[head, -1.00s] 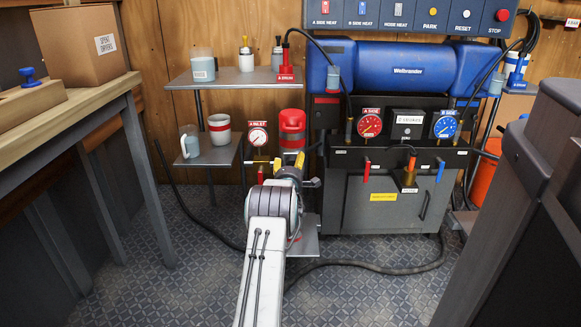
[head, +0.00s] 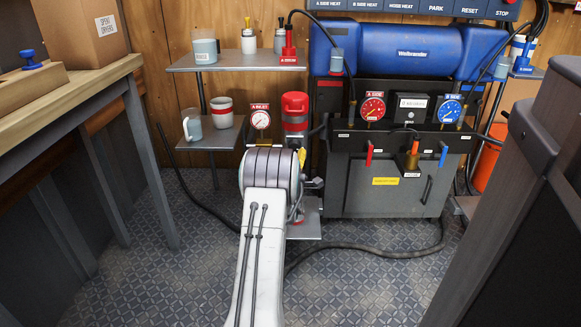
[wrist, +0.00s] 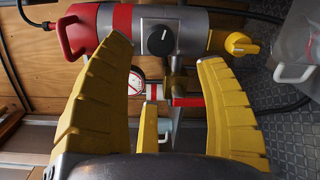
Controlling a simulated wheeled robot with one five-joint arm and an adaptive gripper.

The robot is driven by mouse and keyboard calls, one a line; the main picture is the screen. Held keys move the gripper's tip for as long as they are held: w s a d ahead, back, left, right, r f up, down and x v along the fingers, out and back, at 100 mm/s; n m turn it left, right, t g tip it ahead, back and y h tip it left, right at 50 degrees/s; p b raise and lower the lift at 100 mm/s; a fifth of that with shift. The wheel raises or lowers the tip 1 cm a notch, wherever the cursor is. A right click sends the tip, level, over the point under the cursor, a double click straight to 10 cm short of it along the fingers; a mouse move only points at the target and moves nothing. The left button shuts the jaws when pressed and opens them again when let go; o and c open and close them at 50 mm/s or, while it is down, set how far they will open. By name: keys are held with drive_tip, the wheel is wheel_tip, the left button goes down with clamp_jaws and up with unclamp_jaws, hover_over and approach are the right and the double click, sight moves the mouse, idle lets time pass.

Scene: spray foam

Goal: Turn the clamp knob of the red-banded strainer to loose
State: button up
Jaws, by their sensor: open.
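The red-banded strainer (head: 295,103) stands upright left of the machine in the head view, with a red cap and red lower band. In the wrist view it lies sideways across the top, with its red end (wrist: 101,27) at left. Its clamp knob (wrist: 159,41) is black with a white pointer line, on a silver body. My gripper (wrist: 165,53) is open and empty. In the head view my arm hides most of the gripper and the knob.
A yellow valve handle (wrist: 241,45) is right of the strainer in the wrist view. The A inlet gauge (head: 260,119) is left of the strainer. Shelves with mugs (head: 222,112) are further left. The machine (head: 390,185) stands close at right. A hose crosses the floor.

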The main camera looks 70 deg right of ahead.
drive_tip(key=shift+v, duration=1.35)
